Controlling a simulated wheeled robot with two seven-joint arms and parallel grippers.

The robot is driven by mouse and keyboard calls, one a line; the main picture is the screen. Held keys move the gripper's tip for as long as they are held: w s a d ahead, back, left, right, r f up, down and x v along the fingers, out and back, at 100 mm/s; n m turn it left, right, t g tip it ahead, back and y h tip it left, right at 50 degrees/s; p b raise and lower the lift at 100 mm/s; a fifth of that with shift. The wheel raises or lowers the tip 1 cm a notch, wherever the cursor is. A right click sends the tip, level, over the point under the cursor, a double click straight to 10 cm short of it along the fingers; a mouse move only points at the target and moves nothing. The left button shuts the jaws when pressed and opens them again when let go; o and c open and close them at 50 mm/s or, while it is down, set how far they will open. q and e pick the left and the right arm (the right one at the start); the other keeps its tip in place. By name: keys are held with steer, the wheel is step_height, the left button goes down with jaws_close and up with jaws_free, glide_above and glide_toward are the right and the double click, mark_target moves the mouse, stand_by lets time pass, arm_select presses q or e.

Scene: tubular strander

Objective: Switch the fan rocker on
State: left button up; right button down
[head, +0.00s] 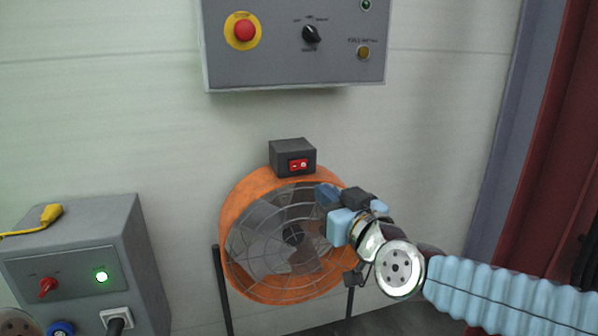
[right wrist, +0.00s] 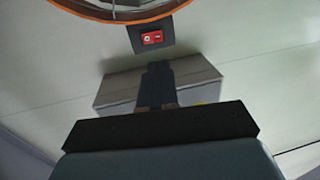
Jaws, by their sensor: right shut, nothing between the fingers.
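The fan (head: 232,205) is an orange drum with a wire guard, on dark legs against the wall. A dark switch box (head: 286,152) sits on its top and carries the red fan rocker (head: 298,165). The rocker also shows in the right wrist view (right wrist: 152,38), where it is upside down. Which side of the rocker is pressed in is too small to tell. My right gripper (head: 326,196) is in front of the fan's upper right, below and right of the rocker and apart from it. Its fingers (right wrist: 158,78) are shut and empty.
A grey control panel (head: 280,70) with a red emergency button (head: 244,30) hangs above the fan. A grey cabinet (head: 138,250) with a lit green lamp (head: 102,277) and a yellow clip (head: 51,213) stands at left. The wall between panel and switch box is clear.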

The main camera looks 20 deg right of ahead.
mark_target(293, 167)
steer(key=w, duration=0.3)
steer(key=w+a, duration=0.1)
steer(key=w, duration=0.3)
steer(key=w+a, duration=0.1)
steer(key=w, duration=0.3)
steer(key=shift+w+p, duration=0.25)
steer(key=shift+p, duration=0.15)
arm_select(q)
steer(key=shift+s+d+r, duration=0.1)
steer(key=shift+d+r, duration=0.05)
steer(key=shift+r, duration=0.25)
arm_select(e)
steer(key=shift+w+a, duration=0.15)
